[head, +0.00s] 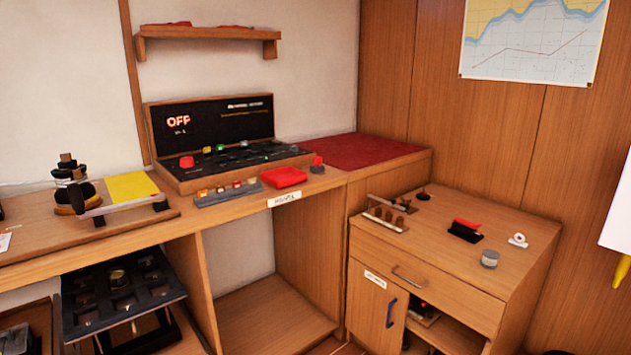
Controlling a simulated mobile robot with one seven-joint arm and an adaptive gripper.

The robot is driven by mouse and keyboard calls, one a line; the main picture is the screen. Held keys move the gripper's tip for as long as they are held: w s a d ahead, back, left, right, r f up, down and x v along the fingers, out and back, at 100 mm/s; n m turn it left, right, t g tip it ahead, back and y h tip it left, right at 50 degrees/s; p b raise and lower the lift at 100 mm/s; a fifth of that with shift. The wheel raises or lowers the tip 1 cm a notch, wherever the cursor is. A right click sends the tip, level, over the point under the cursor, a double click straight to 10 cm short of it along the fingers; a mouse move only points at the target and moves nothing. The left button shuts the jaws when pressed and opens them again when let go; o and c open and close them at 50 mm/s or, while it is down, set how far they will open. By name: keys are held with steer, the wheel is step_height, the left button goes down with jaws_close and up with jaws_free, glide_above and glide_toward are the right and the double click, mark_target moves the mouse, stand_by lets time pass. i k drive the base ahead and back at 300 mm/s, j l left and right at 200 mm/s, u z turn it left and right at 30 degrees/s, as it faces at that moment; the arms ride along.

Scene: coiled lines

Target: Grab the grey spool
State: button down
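A small grey cylinder with a pale top (489,259), which looks like the grey spool, stands upright on the right-hand wooden cabinet (440,255). It is near the front right part of the top, apart from the things around it. My gripper is not in view.
On the cabinet top, a red and black object (465,231) and a white ring-like object (518,240) are near the spool. A small wooden rack (386,214) stands at the left. A white panel (617,205) cuts in at the right edge. A red tray (284,177) lies on the bench.

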mark_target(490, 258)
steer(key=l+z, duration=0.35)
steer(key=i+l+z, duration=0.15)
steer(key=l+z, duration=0.2)
